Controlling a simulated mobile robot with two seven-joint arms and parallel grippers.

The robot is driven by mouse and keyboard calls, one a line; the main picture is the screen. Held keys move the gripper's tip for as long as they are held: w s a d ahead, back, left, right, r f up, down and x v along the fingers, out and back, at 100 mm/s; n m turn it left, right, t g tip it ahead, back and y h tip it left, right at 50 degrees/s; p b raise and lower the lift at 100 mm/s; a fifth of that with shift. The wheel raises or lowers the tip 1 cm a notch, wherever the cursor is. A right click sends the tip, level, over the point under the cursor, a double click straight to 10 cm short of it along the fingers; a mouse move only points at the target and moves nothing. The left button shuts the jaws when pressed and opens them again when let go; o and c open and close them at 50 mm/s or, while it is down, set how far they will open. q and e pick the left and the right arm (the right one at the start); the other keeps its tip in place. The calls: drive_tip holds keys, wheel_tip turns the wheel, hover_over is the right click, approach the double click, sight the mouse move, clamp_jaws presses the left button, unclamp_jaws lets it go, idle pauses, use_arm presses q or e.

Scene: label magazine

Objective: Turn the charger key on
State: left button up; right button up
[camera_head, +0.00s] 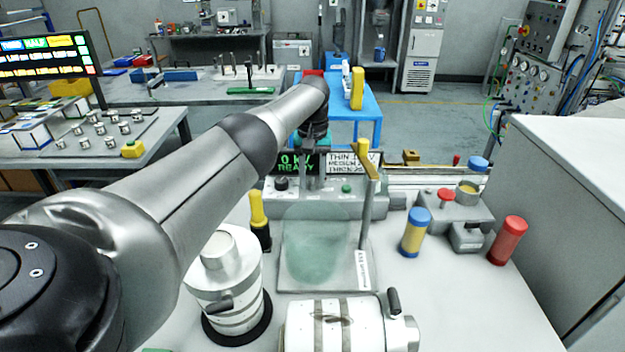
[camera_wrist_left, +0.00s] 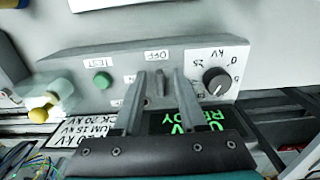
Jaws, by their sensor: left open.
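The charger (camera_head: 376,199) is a grey box at the back of the table, with a green-lettered display reading "0 kV READY" (camera_head: 291,162). In the left wrist view its panel (camera_wrist_left: 72,63) appears upside down, with a green TEST button (camera_wrist_left: 102,80), an OFF label (camera_wrist_left: 157,55) and a black kV knob (camera_wrist_left: 216,80). A small grey key (camera_wrist_left: 160,88) stands below the OFF label. My left gripper (camera_head: 312,182) is over the panel; in the wrist view its two open fingers (camera_wrist_left: 159,82) lie either side of the key. I cannot tell whether they touch it. My right gripper is not in view.
A mast with a yellow top (camera_head: 366,200) stands right of my gripper, beside a plate (camera_head: 290,283). Yellow-black (camera_head: 260,222), blue-yellow (camera_head: 415,233) and red (camera_head: 508,240) cylinders stand around. White canisters (camera_head: 225,270) occupy the front.

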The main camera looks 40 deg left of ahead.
use_arm(q)
clamp_jaws()
idle(0.6)
